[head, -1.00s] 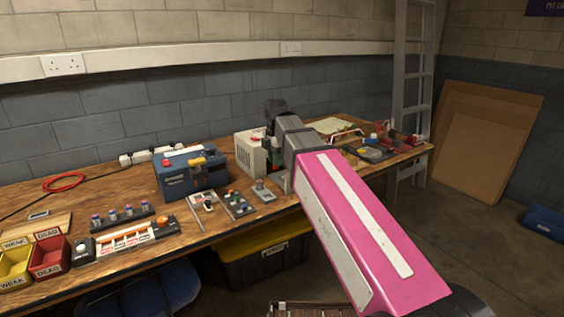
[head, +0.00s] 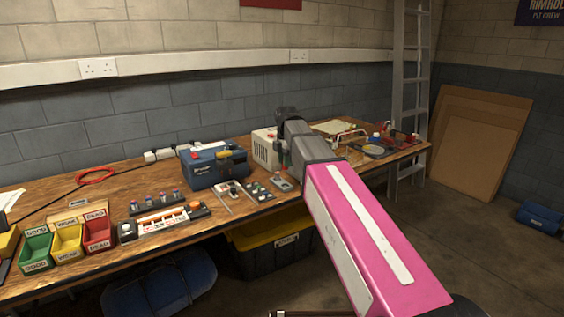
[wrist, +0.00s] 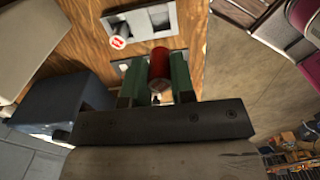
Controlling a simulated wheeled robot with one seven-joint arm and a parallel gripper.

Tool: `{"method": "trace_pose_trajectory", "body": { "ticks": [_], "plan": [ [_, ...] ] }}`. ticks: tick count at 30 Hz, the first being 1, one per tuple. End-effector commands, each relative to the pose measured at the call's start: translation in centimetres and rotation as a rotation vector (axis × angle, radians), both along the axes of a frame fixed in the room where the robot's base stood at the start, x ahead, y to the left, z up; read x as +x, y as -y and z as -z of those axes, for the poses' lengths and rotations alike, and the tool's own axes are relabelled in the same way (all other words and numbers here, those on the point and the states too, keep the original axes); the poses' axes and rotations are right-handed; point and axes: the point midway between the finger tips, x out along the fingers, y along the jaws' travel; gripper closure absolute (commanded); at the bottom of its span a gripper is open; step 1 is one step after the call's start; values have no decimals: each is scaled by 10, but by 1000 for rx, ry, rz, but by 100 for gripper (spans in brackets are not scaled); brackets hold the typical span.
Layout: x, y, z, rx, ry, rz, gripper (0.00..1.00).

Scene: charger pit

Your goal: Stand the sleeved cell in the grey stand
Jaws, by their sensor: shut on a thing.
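My gripper (wrist: 159,88) is shut on the red sleeved cell (wrist: 159,62), which sits between its two green fingers in the wrist view. A small grey stand (head: 282,184) is on the bench near the front edge, below my gripper. In the wrist view a grey plate (wrist: 183,16) carries a short post with a red-marked white end. A second pale plate (wrist: 121,66) is partly hidden behind my fingers. The cell looks apart from the post.
A blue charger box (head: 212,168) and a cream box (head: 265,148) stand behind. Small boards (head: 258,192) lie left of the stand. Green, yellow and red bins (head: 98,232) are at the left. A black tub (head: 270,262) is under the bench.

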Motion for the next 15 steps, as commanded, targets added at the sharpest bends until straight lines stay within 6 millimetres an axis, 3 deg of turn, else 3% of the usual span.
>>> {"method": "trace_pose_trajectory", "body": {
  "ticks": [15],
  "plan": [
    [-1,0,40,-1,-1,0,100]
  ]
}}
